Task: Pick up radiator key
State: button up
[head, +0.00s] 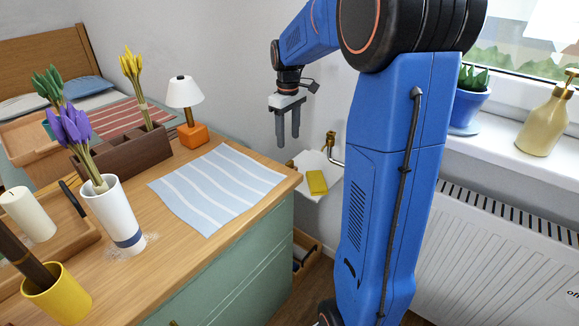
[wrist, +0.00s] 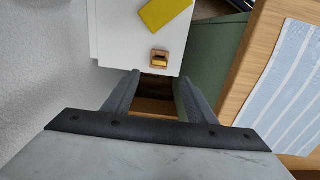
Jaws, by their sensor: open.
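I cannot clearly make out a radiator key in either view.
The white surface (head: 309,160) holds a yellow block (head: 317,182), with a brass fitting (head: 331,141) on the wall behind. The dresser top (head: 150,216) carries a striped cloth (head: 218,187), lamp (head: 184,100), planter (head: 122,157) and vase (head: 115,213). A radiator (head: 495,250) stands right.

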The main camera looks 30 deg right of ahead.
aim_at(289, 162)
notch_tip(289, 162, down, 10)
jog(key=shift+s+d+r, duration=0.1)
jog(key=shift+d, duration=0.05)
dwell(0.5)
jog(key=shift+c, duration=0.4)
jog(key=c, duration=1.1)
